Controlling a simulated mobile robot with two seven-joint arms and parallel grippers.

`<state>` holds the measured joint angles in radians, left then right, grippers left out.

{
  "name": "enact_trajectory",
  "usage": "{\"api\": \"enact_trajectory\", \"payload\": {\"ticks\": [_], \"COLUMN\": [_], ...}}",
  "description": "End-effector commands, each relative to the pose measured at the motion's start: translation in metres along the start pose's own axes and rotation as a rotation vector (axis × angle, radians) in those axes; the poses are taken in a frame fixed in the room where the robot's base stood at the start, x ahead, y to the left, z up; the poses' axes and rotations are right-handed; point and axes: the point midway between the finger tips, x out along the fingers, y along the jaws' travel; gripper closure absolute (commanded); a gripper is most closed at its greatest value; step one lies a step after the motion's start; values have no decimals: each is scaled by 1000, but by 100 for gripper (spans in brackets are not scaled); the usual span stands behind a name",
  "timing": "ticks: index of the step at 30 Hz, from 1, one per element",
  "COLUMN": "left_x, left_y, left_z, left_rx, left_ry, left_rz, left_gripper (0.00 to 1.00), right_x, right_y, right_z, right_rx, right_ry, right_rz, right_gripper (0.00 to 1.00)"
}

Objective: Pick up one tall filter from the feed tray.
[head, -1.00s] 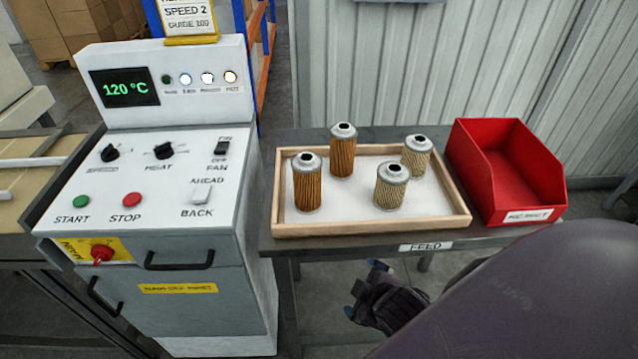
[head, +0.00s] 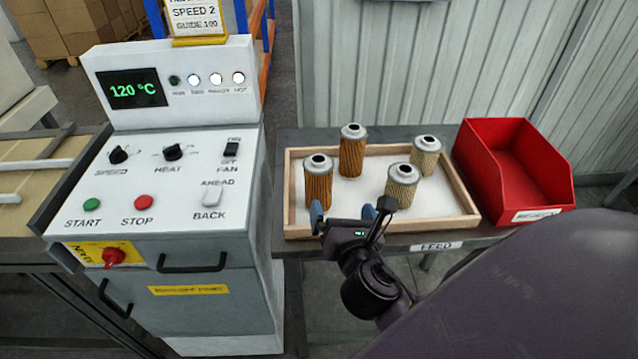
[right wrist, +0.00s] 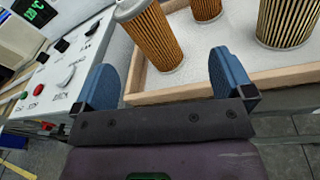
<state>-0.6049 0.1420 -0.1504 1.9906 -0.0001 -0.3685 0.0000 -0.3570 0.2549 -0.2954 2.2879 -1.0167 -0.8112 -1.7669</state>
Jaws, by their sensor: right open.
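The feed tray (head: 465,200) is a shallow wooden-rimmed tray with a white floor. Two tall orange-brown filters stand upright in it, one at the front left (head: 318,186) and one at the back (head: 351,155). Two shorter pale filters stand to their right, one in front (head: 401,188) and one behind (head: 425,158). My right gripper (head: 343,210) is open and empty at the tray's front rim, close to the front-left tall filter. In the right wrist view that filter (right wrist: 152,38) stands beyond the blue fingers (right wrist: 168,85), apart from them. My left gripper is not in view.
A red bin (head: 520,175) stands right of the tray on the same table. A grey machine (head: 165,190) with knobs, buttons and a 120 °C display stands close on the left. A corrugated wall is behind the table.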

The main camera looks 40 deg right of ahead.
Motion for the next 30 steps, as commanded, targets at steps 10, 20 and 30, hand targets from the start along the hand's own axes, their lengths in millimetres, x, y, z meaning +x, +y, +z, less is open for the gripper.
{"api": "enact_trajectory", "payload": {"ticks": [10, 20, 30], "left_x": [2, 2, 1], "left_y": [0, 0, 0], "left_z": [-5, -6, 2], "left_rx": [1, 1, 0], "left_ry": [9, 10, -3], "left_rz": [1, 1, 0], "left_gripper": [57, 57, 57], "right_x": [14, 56, 87], "right_y": [22, 25, 24], "right_z": [9, 12, 9], "right_rx": [-288, -286, -284], "right_ry": [-97, -94, -94], "right_rz": [82, 80, 80], "right_gripper": [1, 1, 1]}}
